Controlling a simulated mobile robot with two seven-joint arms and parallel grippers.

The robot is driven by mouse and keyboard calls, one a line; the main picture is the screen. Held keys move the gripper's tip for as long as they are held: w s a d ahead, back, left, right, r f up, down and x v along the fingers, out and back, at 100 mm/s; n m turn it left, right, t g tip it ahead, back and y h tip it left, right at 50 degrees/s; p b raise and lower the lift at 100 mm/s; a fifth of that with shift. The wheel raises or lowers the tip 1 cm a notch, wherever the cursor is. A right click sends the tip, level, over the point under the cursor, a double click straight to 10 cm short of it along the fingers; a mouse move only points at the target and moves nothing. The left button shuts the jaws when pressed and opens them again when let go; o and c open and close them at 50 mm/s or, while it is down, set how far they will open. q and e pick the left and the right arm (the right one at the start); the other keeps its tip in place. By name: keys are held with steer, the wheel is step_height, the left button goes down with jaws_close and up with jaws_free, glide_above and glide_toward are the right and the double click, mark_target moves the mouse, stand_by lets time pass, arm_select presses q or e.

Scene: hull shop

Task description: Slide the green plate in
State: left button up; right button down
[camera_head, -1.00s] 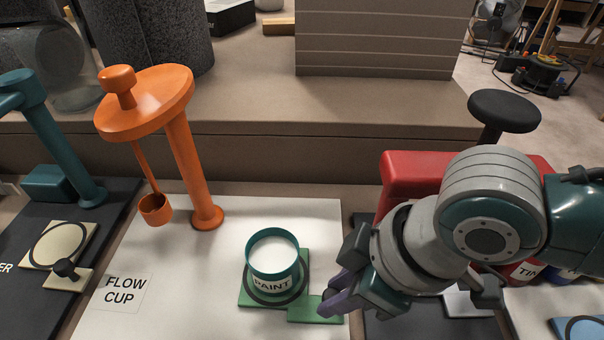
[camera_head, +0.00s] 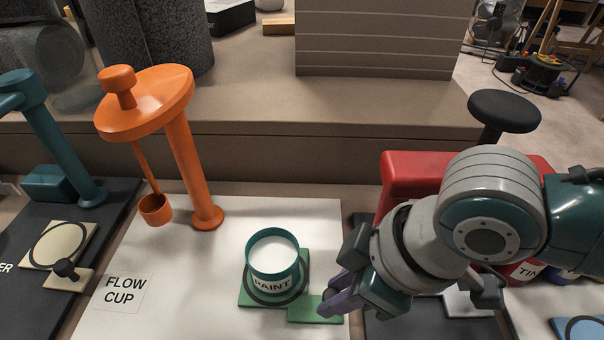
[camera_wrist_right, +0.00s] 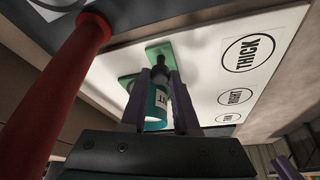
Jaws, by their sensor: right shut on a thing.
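The green plate (camera_head: 311,311) lies flat on the white board, with a black ring on it and a smaller tab at its right front. A teal pot labelled PAINT (camera_head: 274,266) stands upright on the plate, inside the ring, filled with something white. My right gripper (camera_head: 336,299) is at the tab's right end. In the right wrist view its purple fingers (camera_wrist_right: 161,80) are shut on a dark knob (camera_wrist_right: 158,62) by the green plate; the head view hides this knob. An orange stand (camera_head: 186,170) with a hanging orange cup (camera_head: 155,209) is left of the pot. My left gripper is out of view.
The white board (camera_head: 190,290) is clear between the FLOW CUP label (camera_head: 125,292) and the green plate. A teal stand (camera_head: 55,140) and a cream plate (camera_head: 60,243) with a black knob are at the left. A red object (camera_head: 420,172) stands behind my right arm.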

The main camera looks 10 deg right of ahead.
steer(key=w+a, duration=0.1)
steer(key=a, duration=0.3)
steer(key=w+a+b, duration=0.1)
steer(key=a, duration=0.2)
steer(key=w+a, duration=0.1)
steer(key=a, duration=0.3)
steer(key=shift+w+a+f, duration=0.15)
steer(key=shift+w+a, duration=0.05)
steer(key=shift+a, duration=0.4)
steer(key=shift+d, duration=0.1)
steer(key=c, duration=1)
jaws_free()
steer(key=o, duration=0.3)
steer(key=shift+w+a, duration=0.1)
steer(key=shift+a, duration=0.15)
steer(key=shift+o, duration=0.2)
steer(key=shift+d, duration=0.1)
steer(key=shift+r, duration=0.2)
